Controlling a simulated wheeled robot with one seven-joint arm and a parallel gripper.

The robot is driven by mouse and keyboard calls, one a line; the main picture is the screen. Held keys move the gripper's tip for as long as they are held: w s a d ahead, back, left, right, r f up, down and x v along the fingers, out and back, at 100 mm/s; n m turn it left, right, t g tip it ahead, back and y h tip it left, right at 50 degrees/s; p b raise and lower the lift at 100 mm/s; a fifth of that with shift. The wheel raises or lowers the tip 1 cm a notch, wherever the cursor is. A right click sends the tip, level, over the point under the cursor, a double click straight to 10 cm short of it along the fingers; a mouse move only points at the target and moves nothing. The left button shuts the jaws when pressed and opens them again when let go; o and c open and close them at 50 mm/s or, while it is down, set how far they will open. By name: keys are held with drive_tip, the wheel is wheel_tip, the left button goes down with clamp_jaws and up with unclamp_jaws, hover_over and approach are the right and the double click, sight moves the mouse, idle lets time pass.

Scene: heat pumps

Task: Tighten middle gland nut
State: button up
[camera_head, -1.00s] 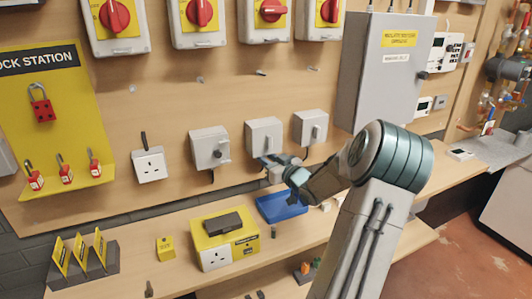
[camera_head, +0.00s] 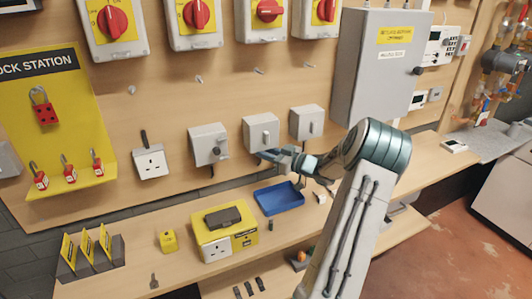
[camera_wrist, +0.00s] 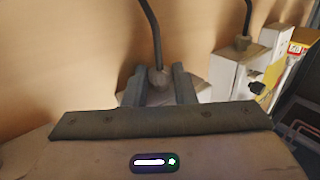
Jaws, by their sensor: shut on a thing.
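Three grey boxes hang in a row on the wooden board. The middle grey box (camera_head: 261,131) has my gripper (camera_head: 264,156) at its underside, reached in from the right. In the wrist view, the fingers of my gripper (camera_wrist: 159,84) stand on both sides of a small grey gland nut (camera_wrist: 158,77) and are shut on it. A dark cable (camera_wrist: 154,30) runs out of the nut. In the head view the nut is hidden by my gripper.
The left grey box (camera_head: 208,145) and right grey box (camera_head: 306,122) flank the middle one. Below are a blue tray (camera_head: 279,198) and a yellow-and-white socket box (camera_head: 224,232) on the bench. A large grey enclosure (camera_head: 380,65) sticks out at upper right.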

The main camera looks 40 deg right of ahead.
drive_tip(key=o, duration=1)
drive_tip(key=shift+s, duration=0.1)
drive_tip(key=b+v, duration=0.3)
drive_tip(key=v, duration=1)
drive_tip(key=shift+s+d, duration=0.25)
drive_tip(key=shift+s, duration=0.1)
drive_tip(key=shift+a, duration=0.1)
